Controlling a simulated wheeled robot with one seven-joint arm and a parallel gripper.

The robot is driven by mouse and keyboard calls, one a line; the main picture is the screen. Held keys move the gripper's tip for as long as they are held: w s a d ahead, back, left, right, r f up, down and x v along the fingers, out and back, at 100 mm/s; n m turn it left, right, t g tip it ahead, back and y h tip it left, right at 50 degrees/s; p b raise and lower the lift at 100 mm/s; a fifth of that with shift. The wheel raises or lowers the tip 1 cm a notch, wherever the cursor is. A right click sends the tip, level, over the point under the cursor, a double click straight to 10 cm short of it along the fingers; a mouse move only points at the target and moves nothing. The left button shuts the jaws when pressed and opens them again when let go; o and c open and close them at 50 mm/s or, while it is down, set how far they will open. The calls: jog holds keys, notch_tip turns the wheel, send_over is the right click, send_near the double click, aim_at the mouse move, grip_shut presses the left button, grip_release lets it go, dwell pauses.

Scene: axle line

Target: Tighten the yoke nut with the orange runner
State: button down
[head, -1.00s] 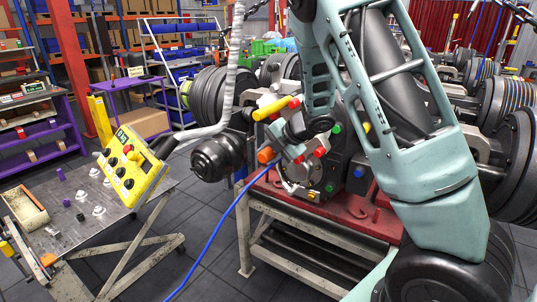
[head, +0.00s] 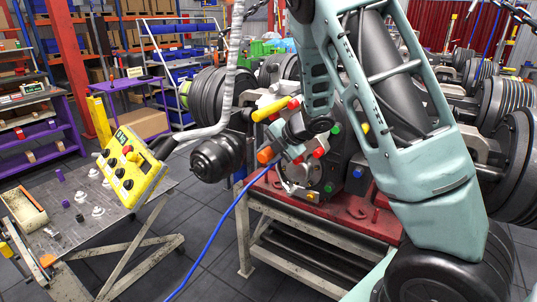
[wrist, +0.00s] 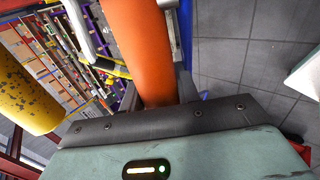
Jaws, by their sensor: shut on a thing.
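The orange runner shows as a thick orange body (wrist: 143,45) running up from the dark palm edge in the wrist view. In the head view only its orange end (head: 266,155) shows, with a blue hose trailing down from beside it. My gripper (head: 281,157) is shut on the runner, in front of the dark hub housing (head: 335,180) on the red-topped stand. The runner's far end is out of the wrist view. I cannot make out the yoke nut; the arm and gripper cover part of the housing.
A yellow cylinder (head: 271,109) sticks out just above my gripper and looms at left in the wrist view (wrist: 22,90). A yellow control box (head: 130,165) hangs over a grey bench (head: 75,240) at left. Floor between bench and red-topped stand (head: 350,222) is open, crossed by the blue hose (head: 222,225).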

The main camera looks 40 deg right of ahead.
jog(key=shift+d+r, duration=0.1)
jog(key=shift+d, duration=0.05)
jog(key=s+a+b, duration=0.1)
jog(key=s+a, duration=0.1)
jog(key=a, duration=0.4)
jog(key=shift+a, duration=0.3)
dwell(0.6)
jog(key=shift+s, duration=0.1)
